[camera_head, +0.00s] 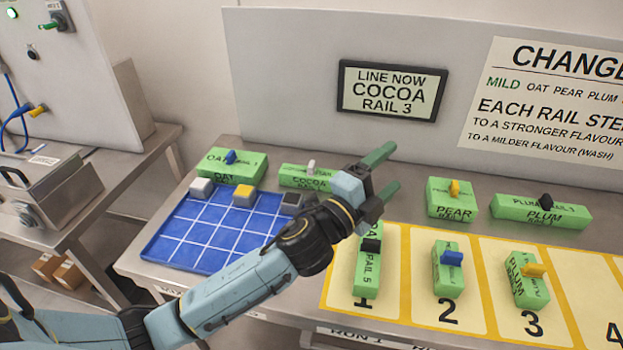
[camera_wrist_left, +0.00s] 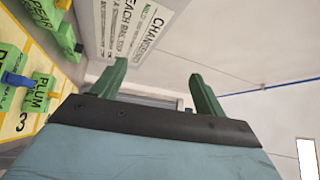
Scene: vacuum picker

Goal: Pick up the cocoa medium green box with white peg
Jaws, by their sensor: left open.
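The cocoa green box (camera_head: 297,183) with a white peg (camera_head: 311,167) on top lies at the back of the table, beyond the blue grid tray. Its right end is close to my arm in the picture. My left gripper (camera_head: 388,170) is open and empty, to the right of the cocoa box and above the table. Its two green fingers point right, away from the box. In the left wrist view, the open fingers (camera_wrist_left: 158,75) have nothing between them, and the cocoa box does not show. My right gripper is not in view.
A blue grid tray (camera_head: 190,240) holds white, yellow and black cubes. An oat box (camera_head: 232,172) with a blue peg stands left of the cocoa box. Pear (camera_head: 452,207) and plum (camera_head: 540,217) boxes stand right. Pegged boxes occupy numbered yellow slots in front. A panel rises behind.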

